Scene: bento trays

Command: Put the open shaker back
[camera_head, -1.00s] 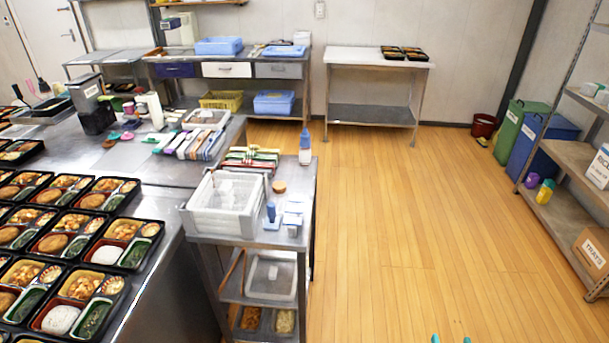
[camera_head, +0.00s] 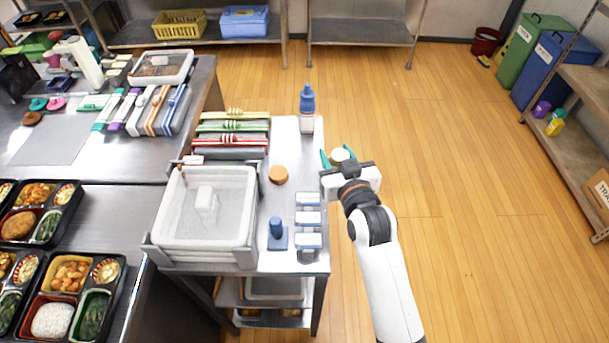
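My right gripper (camera_head: 338,157) is just off the right edge of the cart, above floor level. Its teal fingertips are on either side of a small pale round thing (camera_head: 342,155), which looks like the top of the open shaker. Nothing else is under it, so the gripper appears shut on it; the gripper body hides most of it. A bottle with a blue cap (camera_head: 307,110) stands upright at the cart's far end. My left gripper is not in view.
A clear white bin (camera_head: 208,245) fills the cart's left side. A blue-handled stamp (camera_head: 276,234) and several small blue-and-white blocks (camera_head: 308,218) stand near the front. Stacked coloured binders (camera_head: 232,140) lie behind the bin.

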